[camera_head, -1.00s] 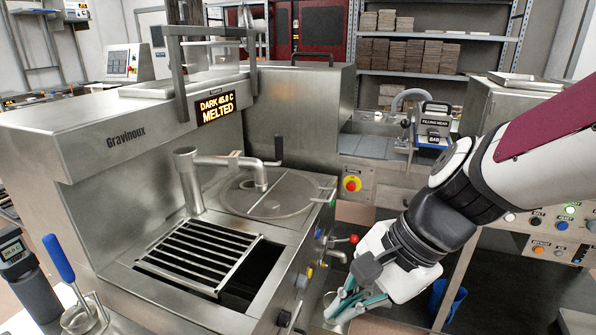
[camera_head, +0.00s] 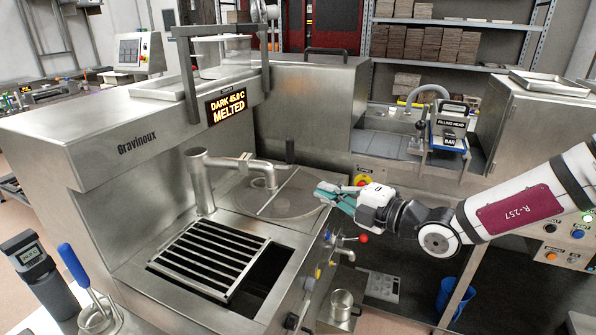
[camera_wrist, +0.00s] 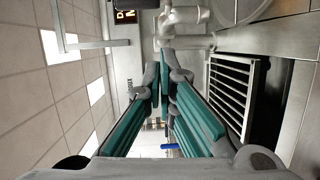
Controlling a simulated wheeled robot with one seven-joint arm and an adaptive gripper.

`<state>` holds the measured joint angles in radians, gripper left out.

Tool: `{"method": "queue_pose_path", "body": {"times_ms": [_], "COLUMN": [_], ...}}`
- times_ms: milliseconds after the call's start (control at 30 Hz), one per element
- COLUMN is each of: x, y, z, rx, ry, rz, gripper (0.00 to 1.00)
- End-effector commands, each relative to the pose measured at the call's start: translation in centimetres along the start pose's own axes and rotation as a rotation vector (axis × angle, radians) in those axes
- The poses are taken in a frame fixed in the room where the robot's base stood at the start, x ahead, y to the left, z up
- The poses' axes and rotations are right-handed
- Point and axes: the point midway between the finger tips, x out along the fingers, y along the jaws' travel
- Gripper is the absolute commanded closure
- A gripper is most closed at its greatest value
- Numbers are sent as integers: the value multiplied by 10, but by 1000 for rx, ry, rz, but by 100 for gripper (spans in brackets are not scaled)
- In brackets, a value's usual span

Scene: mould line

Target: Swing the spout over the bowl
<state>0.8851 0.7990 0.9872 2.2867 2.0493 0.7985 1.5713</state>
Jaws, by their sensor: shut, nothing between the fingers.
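The spout (camera_head: 235,164) is a bare metal pipe on an upright post at the machine's back left. It reaches right, and its down-turned end appears over the left part of a round basin (camera_head: 300,207), which I take as the bowl. A dark upright handle (camera_head: 290,151) stands by the spout's end. My gripper (camera_head: 321,192) is at the basin's right rim, in front of the spout, fingers pointing left, not touching the spout. The spout also shows in the wrist view (camera_wrist: 168,30), beyond my fingertips (camera_wrist: 160,62), which are shut and empty.
A slatted grate (camera_head: 210,258) lies over an opening left of the basin. Knobs and a red-tipped lever (camera_head: 363,238) stick out at the machine's front right. A metal pot (camera_head: 341,305) stands below. A raised frame (camera_head: 186,75) stands behind.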

Motion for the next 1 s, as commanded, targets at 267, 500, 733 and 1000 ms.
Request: {"method": "queue_pose_path", "body": {"times_ms": [267,500,733,1000], "x": [31,79,113,127], "y": [0,0,0,0], "z": [2,1,16,30], "rx": [22,19,20,18], "ry": [-4,-4,-8,-6], "rz": [6,6,5,3], "gripper": [100,100,100,100]}}
